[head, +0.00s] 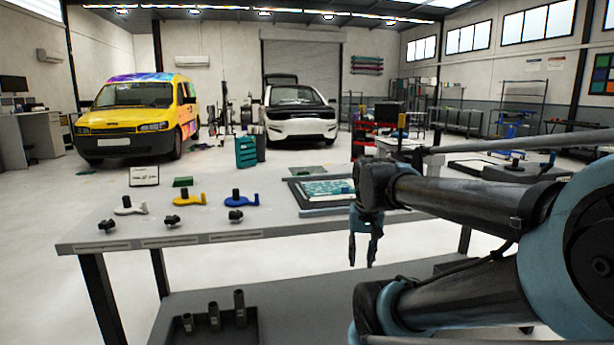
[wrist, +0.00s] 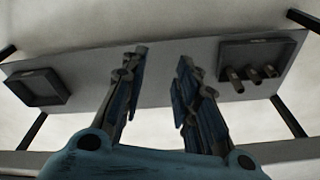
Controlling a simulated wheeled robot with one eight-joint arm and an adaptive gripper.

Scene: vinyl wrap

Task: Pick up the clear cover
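I cannot make out a clear cover with certainty. A dark-framed flat panel (head: 298,196) with a teal and white patterned face lies on the grey tabletop (head: 240,222), partly hidden behind my arm; I cannot tell if a clear sheet lies over it. My gripper (head: 361,256) points down in front of the table's near edge, right of the middle in the head view. In the wrist view my gripper (wrist: 160,75) has its two fingers well apart with nothing between them. Below it is a grey shelf (wrist: 90,105).
White (head: 130,207), yellow (head: 189,199) and blue (head: 241,200) knobbed tools stand on the tabletop, with several black knobs in front. The lower shelf holds a dark tray (wrist: 286,53) with three upright cylinders and a dark square tray (wrist: 40,88). The shelf between them is bare.

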